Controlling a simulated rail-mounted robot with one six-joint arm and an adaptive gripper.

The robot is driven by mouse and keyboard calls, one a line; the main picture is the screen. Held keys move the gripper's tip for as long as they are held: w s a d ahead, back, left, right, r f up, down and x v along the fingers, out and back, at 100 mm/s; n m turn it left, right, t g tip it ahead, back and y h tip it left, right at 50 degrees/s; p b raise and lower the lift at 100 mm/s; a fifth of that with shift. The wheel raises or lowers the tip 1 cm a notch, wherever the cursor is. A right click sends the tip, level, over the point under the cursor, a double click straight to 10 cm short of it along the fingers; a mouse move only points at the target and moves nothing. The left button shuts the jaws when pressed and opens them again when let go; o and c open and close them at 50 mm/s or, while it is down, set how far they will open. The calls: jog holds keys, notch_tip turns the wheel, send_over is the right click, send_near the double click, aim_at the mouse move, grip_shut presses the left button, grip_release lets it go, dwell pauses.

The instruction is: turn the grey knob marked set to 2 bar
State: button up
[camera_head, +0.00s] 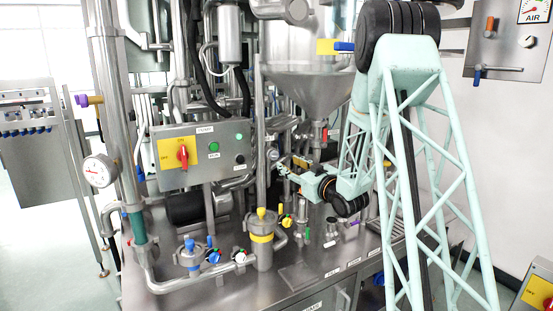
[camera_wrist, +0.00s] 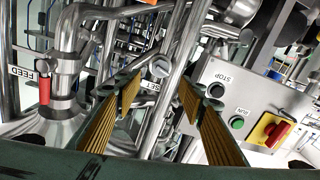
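The grey knob (camera_wrist: 160,67), a small round light-grey piece, shows in the wrist view just above a label (camera_wrist: 152,87) reading SET. In the head view a small round grey piece (camera_head: 272,155) right of the control box looks like the same knob. My gripper (camera_wrist: 158,92) is open, with one ribbed finger on each side of the label and the knob ahead between the fingertips. It appears apart from the knob and holds nothing. In the head view my gripper (camera_head: 288,166) is small and partly lost among the pipes. No pressure reading beside the knob is legible.
A steel hopper (camera_head: 310,85) is above my gripper. Pipes crowd the area. A red FEED handle (camera_wrist: 44,92) is left in the wrist view. A gauge (camera_head: 97,171) stands far left.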

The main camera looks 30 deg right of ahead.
aim_at(276, 157)
jog(key=w, duration=0.7)
jog(key=w+b, duration=0.1)
jog(key=w, duration=0.2)
jog(key=shift+w+a, duration=0.3)
jog(key=shift+w, duration=0.1)
jog(key=shift+c, duration=0.2)
jog(key=c, duration=0.8)
